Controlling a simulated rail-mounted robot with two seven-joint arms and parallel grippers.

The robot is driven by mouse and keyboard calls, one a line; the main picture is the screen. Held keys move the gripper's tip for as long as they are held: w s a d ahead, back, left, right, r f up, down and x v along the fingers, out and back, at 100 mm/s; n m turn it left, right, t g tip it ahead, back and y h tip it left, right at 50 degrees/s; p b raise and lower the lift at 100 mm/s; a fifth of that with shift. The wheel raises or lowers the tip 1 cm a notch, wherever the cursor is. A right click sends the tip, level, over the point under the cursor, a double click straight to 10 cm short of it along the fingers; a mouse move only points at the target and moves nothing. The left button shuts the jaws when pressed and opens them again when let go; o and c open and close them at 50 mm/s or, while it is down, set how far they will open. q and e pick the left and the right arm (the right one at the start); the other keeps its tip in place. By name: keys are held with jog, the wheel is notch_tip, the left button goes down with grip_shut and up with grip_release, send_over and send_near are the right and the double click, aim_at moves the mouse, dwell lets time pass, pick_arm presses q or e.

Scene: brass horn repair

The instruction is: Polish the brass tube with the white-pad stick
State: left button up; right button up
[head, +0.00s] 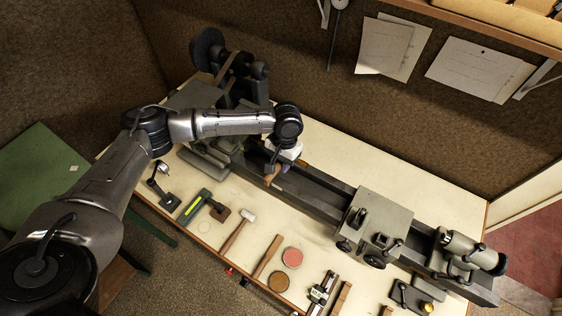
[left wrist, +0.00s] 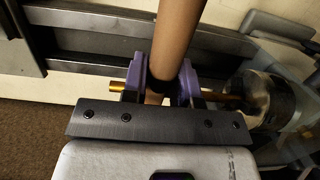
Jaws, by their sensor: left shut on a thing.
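My left gripper (head: 278,170) is over the lathe bed in the head view. In the left wrist view its purple fingers (left wrist: 162,82) are shut on a brown wooden stick (left wrist: 178,35), whose lower part shows between them. The white pad cannot be made out. The brass tube (left wrist: 117,87) shows its gold end left of the fingers. A coppery length reaches the round chuck (left wrist: 268,100) on the right, and the middle is hidden behind the fingers and stick. I cannot tell whether stick and tube touch. My right gripper is not in view.
The lathe's carriage (head: 378,225) and tailstock (head: 465,258) stand to the right along the bed. A white-headed mallet (head: 238,231), a pink disc (head: 292,257), a brown disc (head: 279,282) and a caliper-like tool (head: 322,289) lie along the bench front. The bench behind the bed is clear.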

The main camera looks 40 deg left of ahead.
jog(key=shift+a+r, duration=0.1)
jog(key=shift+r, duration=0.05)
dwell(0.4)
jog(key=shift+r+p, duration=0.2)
jog(key=shift+p, duration=0.2)
dwell(0.3)
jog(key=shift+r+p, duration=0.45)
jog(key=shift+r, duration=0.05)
dwell(0.3)
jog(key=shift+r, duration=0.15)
dwell(0.4)
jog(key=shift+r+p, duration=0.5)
jog(key=shift+p, duration=0.15)
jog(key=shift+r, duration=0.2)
dwell(0.6)
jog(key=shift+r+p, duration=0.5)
jog(key=shift+p, duration=0.2)
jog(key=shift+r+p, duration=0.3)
dwell(0.6)
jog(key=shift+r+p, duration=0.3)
jog(key=shift+p, duration=0.05)
dwell(0.4)
